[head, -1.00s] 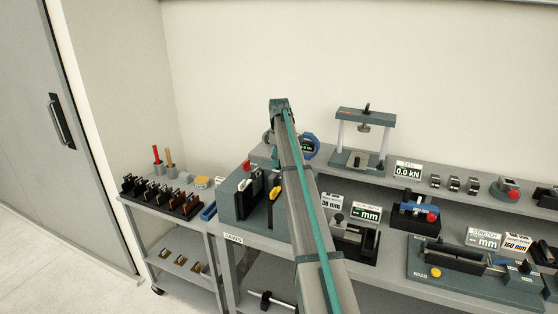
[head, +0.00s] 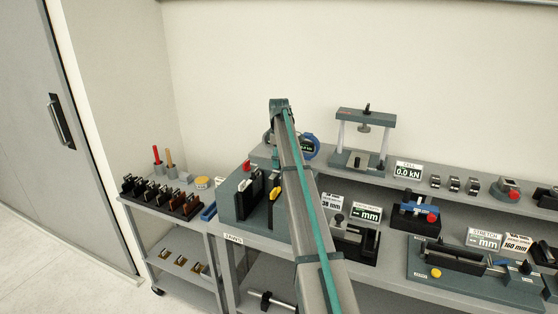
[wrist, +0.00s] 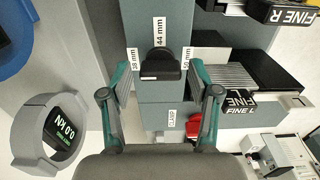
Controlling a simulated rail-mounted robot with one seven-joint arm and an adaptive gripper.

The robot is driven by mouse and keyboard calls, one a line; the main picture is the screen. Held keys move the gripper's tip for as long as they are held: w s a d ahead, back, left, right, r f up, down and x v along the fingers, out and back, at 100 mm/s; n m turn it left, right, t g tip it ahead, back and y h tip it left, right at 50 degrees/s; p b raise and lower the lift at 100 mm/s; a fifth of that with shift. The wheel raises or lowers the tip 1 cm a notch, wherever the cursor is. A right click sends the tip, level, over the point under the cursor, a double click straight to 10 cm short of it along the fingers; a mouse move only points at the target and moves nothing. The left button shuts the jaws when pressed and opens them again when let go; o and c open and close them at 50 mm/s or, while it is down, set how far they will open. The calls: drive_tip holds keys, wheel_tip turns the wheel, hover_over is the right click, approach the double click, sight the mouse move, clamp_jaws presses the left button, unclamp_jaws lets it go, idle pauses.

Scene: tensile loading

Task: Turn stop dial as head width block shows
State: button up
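The stop dial (wrist: 160,64) is a black knob on a grey-green block in the wrist view. Labels 38 mm, 44 mm and 50 mm stand at its left, top and right. Its exact pointing direction is hard to tell. My gripper (wrist: 160,72) is open, with one finger on each side of the knob and visible gaps between. In the head view my arm hides the dial and most of my gripper. A white card reading 38 mm (head: 332,205) stands by a dark block fixture (head: 354,240) with a small post; I cannot tell which part is the head width block.
A round 0.0 kN gauge (wrist: 48,135) is at lower left. A press frame (head: 364,140) stands on the shelf behind.

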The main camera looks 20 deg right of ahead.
idle(0.3)
wheel_tip(320, 180, up, 12)
idle(0.6)
